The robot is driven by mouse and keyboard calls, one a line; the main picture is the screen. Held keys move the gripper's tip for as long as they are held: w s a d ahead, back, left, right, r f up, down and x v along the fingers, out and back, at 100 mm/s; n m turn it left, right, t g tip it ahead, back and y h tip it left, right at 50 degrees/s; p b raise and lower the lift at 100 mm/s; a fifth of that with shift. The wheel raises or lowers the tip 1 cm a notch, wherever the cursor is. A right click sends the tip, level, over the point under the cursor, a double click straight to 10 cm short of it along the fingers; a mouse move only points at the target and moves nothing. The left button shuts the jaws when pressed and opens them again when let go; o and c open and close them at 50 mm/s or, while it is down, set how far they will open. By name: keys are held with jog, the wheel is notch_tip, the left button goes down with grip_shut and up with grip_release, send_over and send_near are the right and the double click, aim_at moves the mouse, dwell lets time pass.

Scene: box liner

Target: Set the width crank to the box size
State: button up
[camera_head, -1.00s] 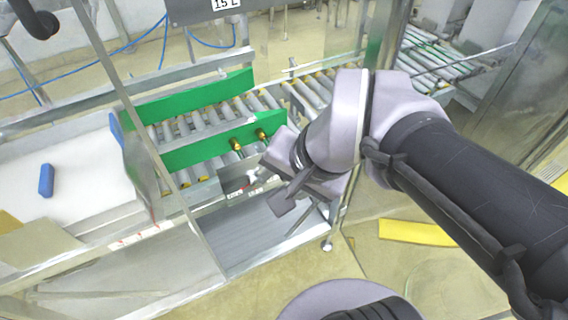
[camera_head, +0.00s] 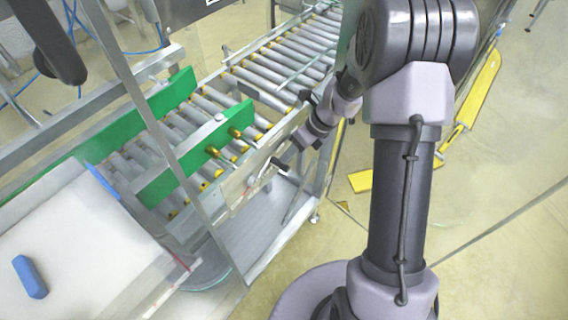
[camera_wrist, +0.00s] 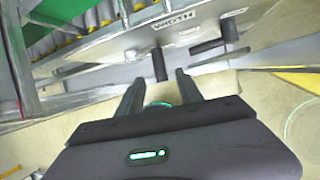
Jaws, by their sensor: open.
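The front rail below the rollers carries a plate marked WIDTH (camera_wrist: 173,22) in the wrist view. A dark cylindrical handle (camera_wrist: 160,65) hangs below that plate, just beyond and between my fingertips. A second dark handle (camera_wrist: 229,31) with a dark bar sits to its right; I cannot tell which crank part it is. My gripper (camera_wrist: 160,88) is open and empty, its fingers pointing at the first handle and apart from it. In the head view my gripper (camera_head: 285,163) is small, in front of the rail. The green guide rails (camera_head: 195,155) stand apart on the rollers.
The roller conveyor (camera_head: 285,65) runs to the back right. A white table (camera_head: 75,235) with a blue block (camera_head: 31,277) stands at the left. A slanted metal post (camera_head: 150,110) crosses the near side. A yellow floor strip (camera_head: 480,90) lies at the right.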

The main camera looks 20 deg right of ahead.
jog(key=b+x, duration=0.1)
jog(key=x, duration=0.5)
jog(key=shift+b, duration=0.35)
jog(key=shift+r, duration=0.1)
grip_shut()
dwell(0.8)
